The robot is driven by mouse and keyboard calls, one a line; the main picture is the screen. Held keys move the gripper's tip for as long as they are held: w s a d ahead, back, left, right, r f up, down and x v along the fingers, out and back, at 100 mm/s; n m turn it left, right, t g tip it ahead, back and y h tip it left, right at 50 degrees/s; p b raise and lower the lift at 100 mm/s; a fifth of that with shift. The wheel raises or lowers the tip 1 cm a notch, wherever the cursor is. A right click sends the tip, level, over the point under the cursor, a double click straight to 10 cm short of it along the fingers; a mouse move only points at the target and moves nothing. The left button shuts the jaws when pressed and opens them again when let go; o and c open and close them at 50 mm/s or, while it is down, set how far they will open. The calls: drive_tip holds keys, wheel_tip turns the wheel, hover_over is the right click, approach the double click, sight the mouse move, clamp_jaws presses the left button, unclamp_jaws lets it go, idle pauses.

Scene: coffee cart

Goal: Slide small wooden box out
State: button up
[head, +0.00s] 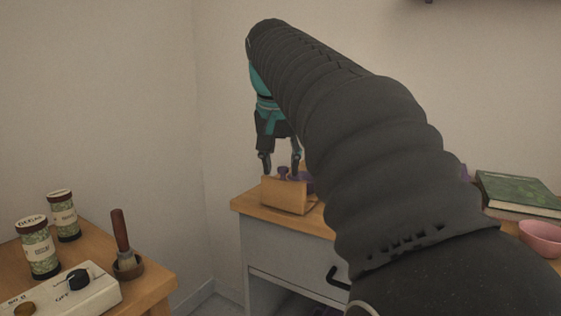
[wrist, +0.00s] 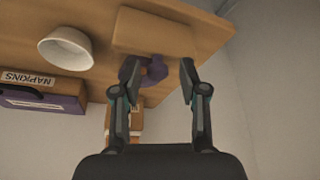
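The small wooden box (head: 283,194) stands at the left end of the wooden top of a grey cabinet. A purple knob-like part (head: 283,172) shows at its top, with more purple beside it. My gripper (head: 281,170) points down just above the box, its fingers apart. In the wrist view my gripper (wrist: 159,76) is open, and a rounded purple piece (wrist: 154,70) lies between or just beyond the fingertips. I cannot tell whether either finger touches it. A lighter wooden panel (wrist: 155,30), seemingly the box, lies past the fingertips. My arm hides part of the cabinet top.
A green book (head: 520,192) and a pink bowl (head: 541,238) sit at right. Jars (head: 39,248) and a control box (head: 62,292) stand on the left table. Walls stand close behind.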

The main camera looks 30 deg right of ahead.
drive_tip(key=shift+d, duration=0.1)
drive_tip(key=shift+s+r, duration=0.1)
drive_tip(key=shift+r, duration=0.35)
drive_tip(key=v, duration=1.1)
drive_tip(key=shift+s, duration=0.1)
